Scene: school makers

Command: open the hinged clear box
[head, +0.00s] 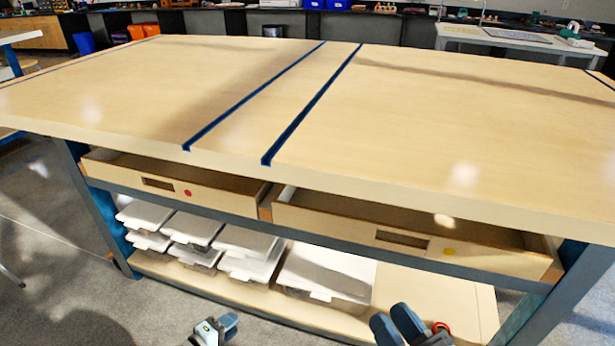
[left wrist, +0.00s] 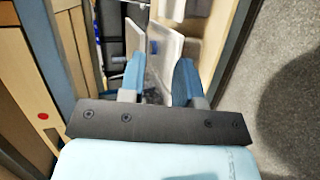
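Several clear boxes with white lids sit on the lower shelf under the workbench in the head view. The largest-looking box (head: 328,268) is at the right end of the row, lid down. Which box is the hinged one I cannot tell. My left gripper (head: 222,328) is low in front of the shelf. In the left wrist view the left gripper (left wrist: 160,78) has its fingers apart, with a pale box (left wrist: 165,48) showing beyond and between them; contact is not clear. My right gripper (head: 398,326) is at the bottom edge, in front of the shelf's right part; its finger gap is unclear.
The workbench top (head: 430,120) is bare, with blue strips across it. Two wooden drawers, left (head: 215,193) and right (head: 355,228), stand partly out above the shelf. The lower shelf (head: 430,295) is clear at the right. Blue legs frame the bench.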

